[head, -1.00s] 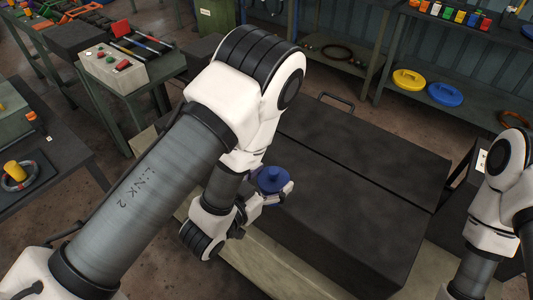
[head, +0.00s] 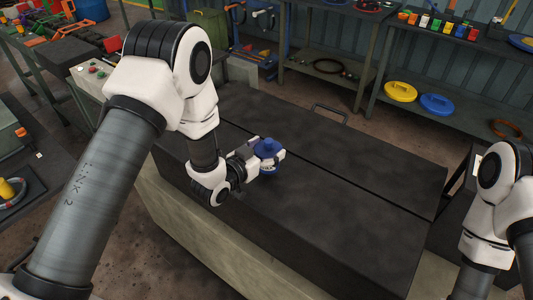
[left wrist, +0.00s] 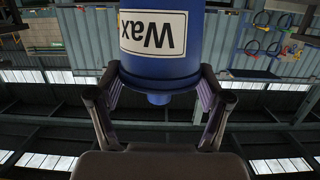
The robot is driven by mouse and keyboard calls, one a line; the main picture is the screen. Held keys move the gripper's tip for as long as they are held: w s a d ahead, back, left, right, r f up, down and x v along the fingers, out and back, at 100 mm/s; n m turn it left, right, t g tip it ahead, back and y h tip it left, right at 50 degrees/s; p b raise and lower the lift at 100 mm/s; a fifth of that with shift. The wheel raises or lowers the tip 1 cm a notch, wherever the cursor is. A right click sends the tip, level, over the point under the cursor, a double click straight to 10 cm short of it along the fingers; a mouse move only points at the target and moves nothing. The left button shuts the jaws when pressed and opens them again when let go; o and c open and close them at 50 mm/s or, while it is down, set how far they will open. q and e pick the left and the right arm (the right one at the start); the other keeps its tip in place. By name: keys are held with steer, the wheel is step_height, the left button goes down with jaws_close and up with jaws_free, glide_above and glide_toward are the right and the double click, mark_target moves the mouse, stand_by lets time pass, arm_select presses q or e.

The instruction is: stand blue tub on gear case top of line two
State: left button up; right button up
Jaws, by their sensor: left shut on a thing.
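The blue tub (head: 267,147) has a knobbed lid and looks upright in the head view. In the left wrist view the tub (left wrist: 160,55) carries a white label reading "Wax", seen upside down. My left gripper (head: 271,160) is shut on the tub, with a finger on each side in the left wrist view. It holds the tub over the dark, seamed top of a large case (head: 330,215), which looks like the gear case; the gap between them is hard to judge. My right arm shows at the right edge, but its gripper is out of view.
A loop handle (head: 330,112) stands at the case's far edge. Behind are shelves with a yellow lid (head: 400,92), a blue lid (head: 437,104) and several small coloured items. Most of the dark top to the tub's right is clear.

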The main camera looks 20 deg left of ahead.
arm_select(q)
step_height(320, 180, down, 3)
steer(key=shift+r, duration=0.2)
steer(key=shift+f, duration=0.1)
steer(key=o, duration=1)
steer(key=shift+s+f, duration=0.1)
steer(key=shift+f, duration=0.05)
steer(key=o, duration=0.4)
steer(key=b+v, duration=0.2)
steer(key=v, duration=0.9)
steer(key=s+a+f+n+g+y, duration=0.25)
steer(key=s+f+g, duration=0.65)
steer(key=s+f, duration=0.65)
steer(key=s+f+g+y, duration=0.1)
steer(key=s+f+g, duration=0.1)
steer(key=s, duration=0.1)
steer(key=s+a+f+n+g+y, duration=0.1)
steer(key=s+f+g, duration=0.1)
steer(key=s+f, duration=0.1)
steer(key=s+f+n+g+y, duration=0.1)
steer(key=s+f, duration=0.1)
steer(key=s, duration=0.3)
steer(key=shift+s+a+f+g, duration=0.2)
steer(key=shift+a+f+g, duration=0.1)
steer(key=shift+a+g, duration=0.1)
